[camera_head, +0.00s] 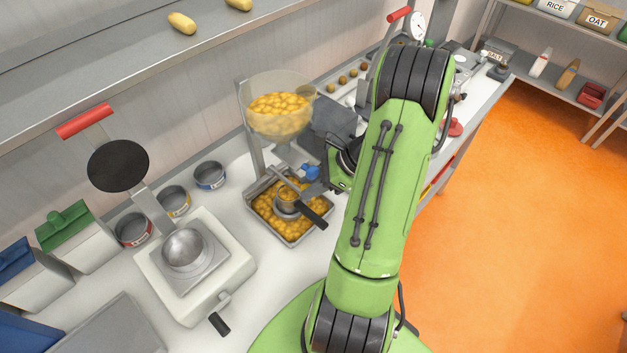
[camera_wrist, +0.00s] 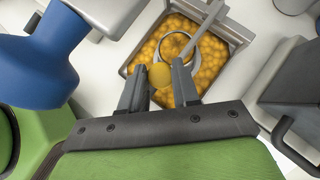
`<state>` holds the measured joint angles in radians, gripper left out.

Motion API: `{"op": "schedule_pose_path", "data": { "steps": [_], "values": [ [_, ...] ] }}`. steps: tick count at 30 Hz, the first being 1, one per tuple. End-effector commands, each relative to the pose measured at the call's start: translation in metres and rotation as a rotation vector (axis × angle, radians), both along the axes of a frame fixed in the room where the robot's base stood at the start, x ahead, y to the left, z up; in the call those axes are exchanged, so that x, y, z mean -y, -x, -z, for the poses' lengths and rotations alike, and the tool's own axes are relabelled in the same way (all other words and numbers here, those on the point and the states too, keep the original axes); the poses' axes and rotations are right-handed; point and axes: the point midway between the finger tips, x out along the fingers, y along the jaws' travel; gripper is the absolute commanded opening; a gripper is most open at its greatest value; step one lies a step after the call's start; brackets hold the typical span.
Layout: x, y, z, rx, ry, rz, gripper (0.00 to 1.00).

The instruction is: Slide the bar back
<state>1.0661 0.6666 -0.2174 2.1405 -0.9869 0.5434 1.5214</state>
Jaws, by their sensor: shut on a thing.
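My gripper (camera_wrist: 158,76) is over the near edge of the metal tray (camera_wrist: 128,64) in the wrist view, its two dark fingers around a small yellow round piece (camera_wrist: 160,76). In the head view my arm hides most of the gripper, which is beside the tray of yellow pieces (camera_head: 270,222), below the clear hopper (camera_head: 278,92). The hopper holds many yellow pieces. A round metal cup (camera_head: 287,198) with a dark handle is in the tray.
A blue part (camera_wrist: 40,65) is close on the left of the wrist view. Left of the tray stand several small cans (camera_head: 210,175) and a press (camera_head: 190,265) with its red-handled lid raised. A shelf (camera_head: 150,50) runs above the counter. Orange floor is clear at right.

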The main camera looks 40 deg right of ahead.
Motion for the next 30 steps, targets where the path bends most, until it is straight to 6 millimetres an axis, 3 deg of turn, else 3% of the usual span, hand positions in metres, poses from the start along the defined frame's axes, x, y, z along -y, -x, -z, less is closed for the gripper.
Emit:
{"op": "schedule_pose_path", "data": {
  "steps": [3,4,9,17,20,30],
  "values": [
    [0.0,0.0,0.0,0.003,-0.001,-0.001,0.0],
    [0.0,0.0,0.0,0.003,-0.002,-0.001,0.32],
    [0.0,0.0,0.0,0.003,-0.002,-0.001,0.54],
    [0.001,0.0,-0.001,0.002,0.0,0.0,0.54],
    [0.007,0.005,-0.01,0.005,0.0,0.002,0.54],
    [0.055,0.051,-0.079,0.004,0.003,0.004,0.54]
  ]
}}
